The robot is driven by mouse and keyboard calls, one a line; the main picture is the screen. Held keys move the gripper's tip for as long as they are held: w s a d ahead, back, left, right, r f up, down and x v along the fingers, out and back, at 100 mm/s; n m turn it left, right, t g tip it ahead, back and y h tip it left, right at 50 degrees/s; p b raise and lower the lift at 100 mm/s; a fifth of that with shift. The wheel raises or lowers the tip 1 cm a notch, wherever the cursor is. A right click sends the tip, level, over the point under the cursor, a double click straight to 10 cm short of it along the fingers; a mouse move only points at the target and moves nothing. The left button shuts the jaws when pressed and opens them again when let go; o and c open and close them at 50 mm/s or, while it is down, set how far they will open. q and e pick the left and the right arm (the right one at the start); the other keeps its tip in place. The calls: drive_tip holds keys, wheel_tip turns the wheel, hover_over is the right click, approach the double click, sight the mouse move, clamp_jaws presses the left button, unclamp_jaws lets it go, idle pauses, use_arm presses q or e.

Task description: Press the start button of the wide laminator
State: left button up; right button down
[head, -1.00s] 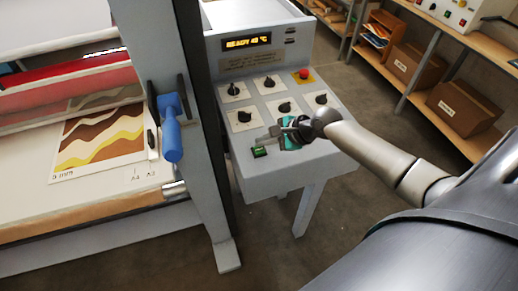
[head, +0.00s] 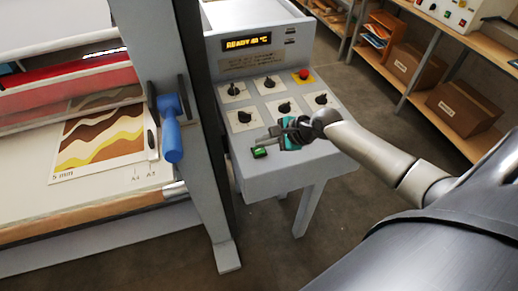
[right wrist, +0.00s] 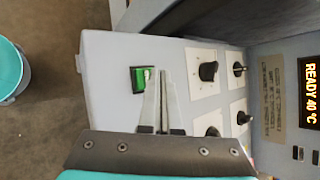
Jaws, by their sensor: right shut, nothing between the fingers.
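The wide laminator's grey control panel (head: 235,145) carries a green start button (head: 260,152) at its front left corner. The button also shows in the right wrist view (right wrist: 143,78), partly covered by my fingertips. My right gripper (head: 264,140) is shut and empty, its fingertips just beside and apparently over the button. I cannot tell whether they touch it. The display (head: 246,42) glows yellow and begins with READY. My left gripper is not in view.
Several black knobs (head: 244,116) and a red button on a yellow plate (head: 304,75) are on the same panel. A blue handle (head: 170,128) is on the frame at left. Shelves with cardboard boxes (head: 463,105) stand at right. A teal bucket (right wrist: 10,70) is on the floor.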

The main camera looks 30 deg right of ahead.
idle(0.7)
drive_tip(key=shift+f, duration=0.4)
drive_tip(key=shift+f, duration=0.5)
idle(0.6)
drive_tip(key=shift+r, duration=0.1)
drive_tip(key=shift+r+p, duration=0.8)
drive_tip(key=shift+p, duration=0.4)
